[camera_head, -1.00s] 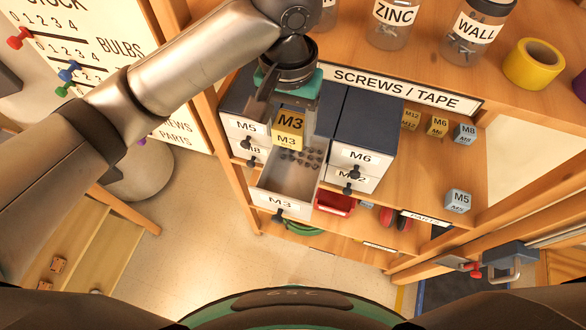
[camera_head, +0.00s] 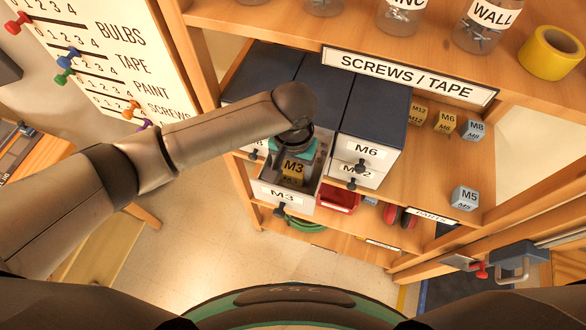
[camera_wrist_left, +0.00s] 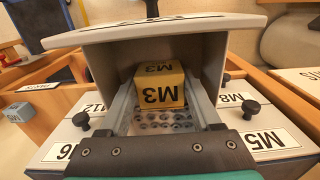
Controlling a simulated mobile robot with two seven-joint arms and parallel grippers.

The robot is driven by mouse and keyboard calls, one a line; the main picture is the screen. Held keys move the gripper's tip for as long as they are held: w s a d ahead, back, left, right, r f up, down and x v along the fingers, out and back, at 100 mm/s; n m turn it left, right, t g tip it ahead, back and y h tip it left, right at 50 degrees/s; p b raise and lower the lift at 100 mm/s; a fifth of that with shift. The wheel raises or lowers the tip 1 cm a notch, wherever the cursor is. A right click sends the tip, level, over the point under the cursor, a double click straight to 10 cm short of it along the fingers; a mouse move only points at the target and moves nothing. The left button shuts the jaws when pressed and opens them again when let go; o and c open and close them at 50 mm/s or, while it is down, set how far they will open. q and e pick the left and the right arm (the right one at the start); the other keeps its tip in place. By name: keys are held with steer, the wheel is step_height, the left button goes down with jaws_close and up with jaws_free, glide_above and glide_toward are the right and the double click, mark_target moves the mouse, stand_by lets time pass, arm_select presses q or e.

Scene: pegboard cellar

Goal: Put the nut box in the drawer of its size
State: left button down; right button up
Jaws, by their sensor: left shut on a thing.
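The yellow nut box labelled M3 (camera_head: 293,168) is held in my left gripper (camera_head: 292,177). The gripper is pointed down into the pulled-out drawer labelled M3 (camera_head: 285,198). In the left wrist view the box (camera_wrist_left: 159,86) sits between the two fingers, inside the drawer's walls. Several small nuts lie on the drawer floor next to it. The drawer's front panel (camera_wrist_left: 150,32) stands behind the box there. I cannot tell whether the box touches the floor. My right gripper is not in view.
Drawers labelled M6 (camera_head: 366,152) and M12 are shut at the right. Small boxes M12, M6 (camera_head: 445,122), M8 (camera_head: 474,130) and M5 (camera_head: 464,198) stand on the shelf. Jars and yellow tape (camera_head: 552,52) are on the shelf above. A red bin (camera_head: 338,200) is below.

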mark_target(293, 169)
arm_select(q)
steer(key=shift+f, duration=0.15)
steer(key=shift+c, duration=0.4)
jaws_free()
steer(key=shift+f, duration=0.1)
step_height(293, 169, up, 12)
steer(key=shift+r+p, duration=0.2)
steer(key=shift+p, duration=0.2)
